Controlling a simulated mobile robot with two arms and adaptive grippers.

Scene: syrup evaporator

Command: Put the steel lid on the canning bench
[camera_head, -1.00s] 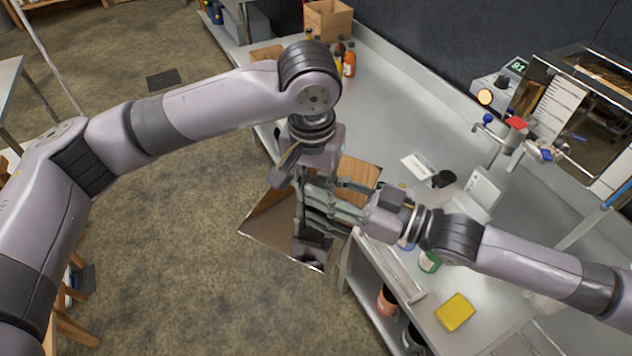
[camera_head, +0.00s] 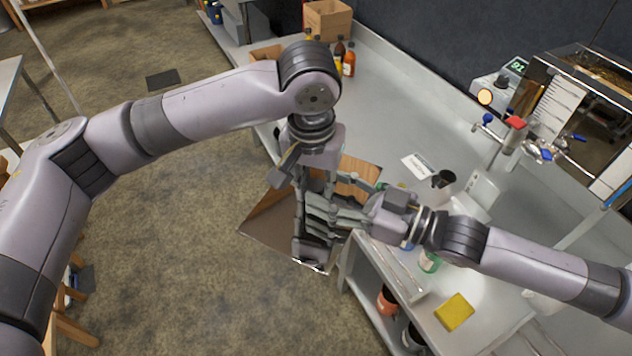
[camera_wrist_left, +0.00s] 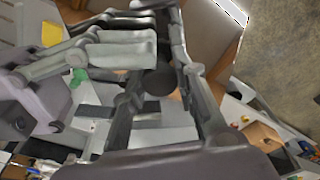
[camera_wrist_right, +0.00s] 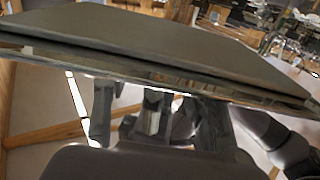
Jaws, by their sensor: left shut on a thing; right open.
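The steel lid (camera_head: 268,228) is a mirror-like square panel, held tilted in front of the bench edge, over the floor. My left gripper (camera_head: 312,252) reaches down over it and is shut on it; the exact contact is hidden. The lid fills the upper part of the left wrist view (camera_wrist_left: 212,35), with a dark round knob-like part (camera_wrist_left: 160,82) between the fingers. My right gripper (camera_head: 318,212) is open, close beside the left fingers over the lid. The lid crosses the right wrist view edge-on (camera_wrist_right: 150,45). The grey canning bench (camera_head: 395,120) runs along the wall.
A white card (camera_head: 418,166), a dark-topped cup (camera_head: 443,179), a yellow sponge (camera_head: 455,311) and a green-marked jar (camera_head: 429,261) are on the bench. Bottles (camera_head: 348,62) and a wooden box (camera_head: 328,20) stand at its far end. The bench middle is clear.

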